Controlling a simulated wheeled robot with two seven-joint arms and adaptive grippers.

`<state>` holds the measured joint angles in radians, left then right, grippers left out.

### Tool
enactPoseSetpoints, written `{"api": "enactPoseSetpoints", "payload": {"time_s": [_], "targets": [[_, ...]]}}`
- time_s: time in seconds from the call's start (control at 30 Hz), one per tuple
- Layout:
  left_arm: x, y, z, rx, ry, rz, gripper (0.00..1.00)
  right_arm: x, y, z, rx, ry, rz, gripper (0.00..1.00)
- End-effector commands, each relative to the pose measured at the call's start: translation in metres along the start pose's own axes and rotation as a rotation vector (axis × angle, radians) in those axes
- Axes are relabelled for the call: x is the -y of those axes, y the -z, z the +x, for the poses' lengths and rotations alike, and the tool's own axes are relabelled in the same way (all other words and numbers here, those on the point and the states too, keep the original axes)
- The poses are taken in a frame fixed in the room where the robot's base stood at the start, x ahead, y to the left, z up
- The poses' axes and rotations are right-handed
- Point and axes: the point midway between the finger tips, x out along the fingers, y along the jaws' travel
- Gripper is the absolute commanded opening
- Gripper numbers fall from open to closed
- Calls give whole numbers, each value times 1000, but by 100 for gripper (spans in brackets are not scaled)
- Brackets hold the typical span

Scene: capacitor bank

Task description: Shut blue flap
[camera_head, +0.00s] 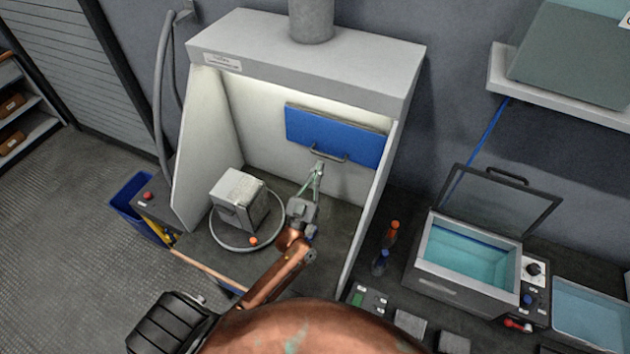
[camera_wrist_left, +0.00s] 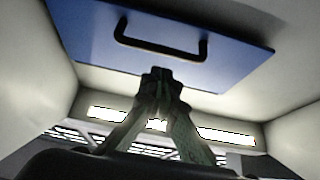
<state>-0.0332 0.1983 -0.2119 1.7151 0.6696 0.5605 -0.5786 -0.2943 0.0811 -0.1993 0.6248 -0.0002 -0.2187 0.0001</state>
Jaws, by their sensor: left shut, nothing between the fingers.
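The blue flap (camera_head: 335,134) is a flat panel on the back wall inside the fume hood, with a dark bar handle (camera_head: 328,154) along its lower part. It also shows in the left wrist view (camera_wrist_left: 225,60), with its handle (camera_wrist_left: 160,48) above the fingertips. I cannot tell whether the flap stands fully flush with the wall. My left gripper (camera_head: 318,170) is inside the hood, just below the handle in the picture. Its fingers are shut and empty, and they also show in the left wrist view (camera_wrist_left: 157,76). My right gripper is not in view.
The hood's side panels (camera_head: 210,135) enclose the work space. A grey box (camera_head: 239,197) with a looped hose stands left of my left arm. Bottles (camera_head: 391,234) and a bath with a raised lid (camera_head: 468,252) stand to the right. A blue bin (camera_head: 130,195) is at the left.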

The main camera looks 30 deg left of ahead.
Motion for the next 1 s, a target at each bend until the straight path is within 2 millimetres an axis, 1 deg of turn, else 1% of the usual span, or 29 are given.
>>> {"api": "enactPoseSetpoints", "payload": {"time_s": [0.03,0.2,0.5,0.63,0.77,0.9,1.0], "targets": [[-1,-5,5,-1,-2,-1,0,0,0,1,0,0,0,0],[-1,-12,13,-2,-1,-1,0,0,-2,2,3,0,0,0],[-2,-14,14,-2,-2,-2,0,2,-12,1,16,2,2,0],[-2,-15,14,-4,-2,-2,0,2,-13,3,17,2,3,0],[-2,-21,16,-18,-2,-2,0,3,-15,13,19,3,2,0],[-2,-30,20,-48,-1,-3,0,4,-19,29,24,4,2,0],[-3,-33,23,-66,-2,-3,0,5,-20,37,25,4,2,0]]}}
